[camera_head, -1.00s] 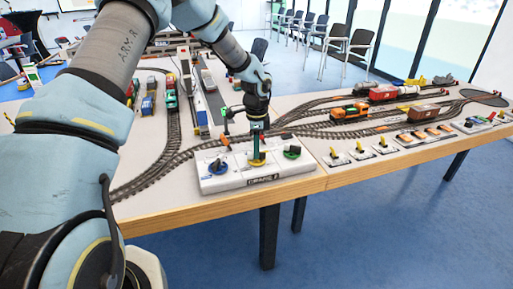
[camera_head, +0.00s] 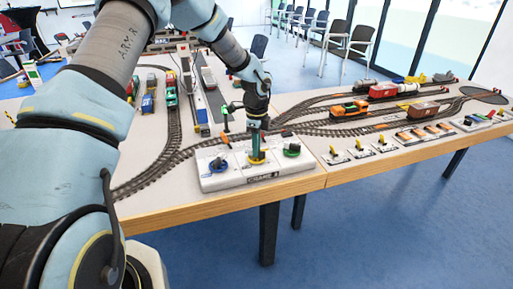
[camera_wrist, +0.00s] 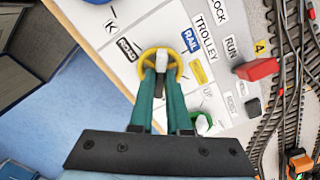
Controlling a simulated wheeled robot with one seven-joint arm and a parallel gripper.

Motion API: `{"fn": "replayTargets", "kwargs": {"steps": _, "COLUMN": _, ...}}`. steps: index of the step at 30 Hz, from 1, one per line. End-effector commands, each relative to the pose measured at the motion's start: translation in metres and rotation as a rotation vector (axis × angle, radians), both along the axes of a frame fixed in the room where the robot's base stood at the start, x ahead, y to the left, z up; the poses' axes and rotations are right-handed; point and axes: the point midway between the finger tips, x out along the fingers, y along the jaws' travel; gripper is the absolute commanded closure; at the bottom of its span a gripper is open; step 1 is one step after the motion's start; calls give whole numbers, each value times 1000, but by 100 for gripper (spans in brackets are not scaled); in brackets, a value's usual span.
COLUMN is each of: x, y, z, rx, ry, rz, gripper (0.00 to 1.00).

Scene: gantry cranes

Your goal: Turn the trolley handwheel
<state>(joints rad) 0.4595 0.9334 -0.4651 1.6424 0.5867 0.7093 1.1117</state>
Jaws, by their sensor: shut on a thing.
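The trolley handwheel is a yellow ring (camera_wrist: 177,60) with a pale middle, next to the printed word TROLLEY on a white control box (camera_head: 232,180). It also shows in the head view as a yellow wheel (camera_head: 257,159) between a blue wheel (camera_head: 218,166) and a green wheel (camera_head: 292,150). My gripper (camera_wrist: 161,74) points down at it, with its green fingers shut on the handwheel near its middle. In the head view my gripper (camera_head: 256,146) stands upright over the box. The fingers hide part of the wheel.
A blue RAIL label (camera_wrist: 191,40) and a ROAD label (camera_wrist: 127,49) lie beside the wheel. A red block (camera_wrist: 257,69) and an orange lever (camera_head: 226,140) stand close by. Tracks with model trains run behind and to the right. The table's front edge (camera_head: 225,205) is near.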

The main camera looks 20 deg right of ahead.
Motion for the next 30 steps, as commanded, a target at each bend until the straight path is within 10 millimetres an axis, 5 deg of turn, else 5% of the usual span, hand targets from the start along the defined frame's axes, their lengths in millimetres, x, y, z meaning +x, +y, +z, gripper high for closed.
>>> {"fn": "replayTargets", "kwargs": {"steps": 3, "x": 0, "y": -1, "z": 1, "rx": -3, "ry": -1, "rz": 0, "gripper": 100}}
{"fn": "replayTargets", "kwargs": {"steps": 4, "x": 0, "y": -1, "z": 1, "rx": -3, "ry": -1, "rz": 0, "gripper": 83}}
{"fn": "replayTargets", "kwargs": {"steps": 12, "x": 0, "y": -1, "z": 0, "rx": -1, "ry": -1, "rz": 1, "gripper": 55}}
{"fn": "replayTargets", "kwargs": {"steps": 22, "x": 1, "y": -1, "z": 7, "rx": -2, "ry": -2, "rz": 2, "gripper": 55}}
{"fn": "replayTargets", "kwargs": {"steps": 30, "x": 1, "y": 0, "z": 53, "rx": -3, "ry": -5, "rz": 3, "gripper": 55}}
